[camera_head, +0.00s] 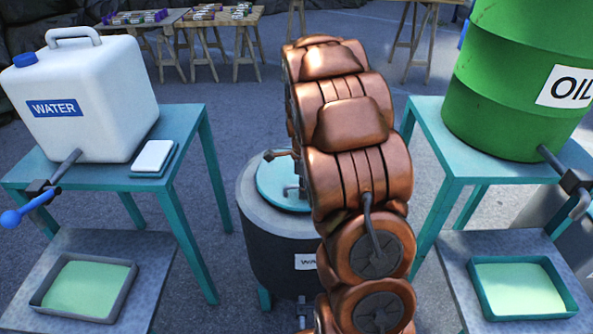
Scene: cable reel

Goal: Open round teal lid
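The round teal lid (272,181) lies on top of a dark round bin (268,240) with a grey rim, in the middle of the head view. A small grey handle shows on the lid, partly covered. My copper arm stands in front and hides the right part of the lid and bin. A small brown tip sticks out left of my arm, above the lid's far edge; it may be part of my gripper. The rest of my gripper is hidden behind the arm, so I cannot tell its opening or whether it touches the handle.
A teal table at left holds a white water canister (85,95) with a blue-handled tap (28,208). A teal table at right holds a green oil drum (500,80). Trays (85,288) (518,288) sit below both. Wooden tables (215,18) stand behind.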

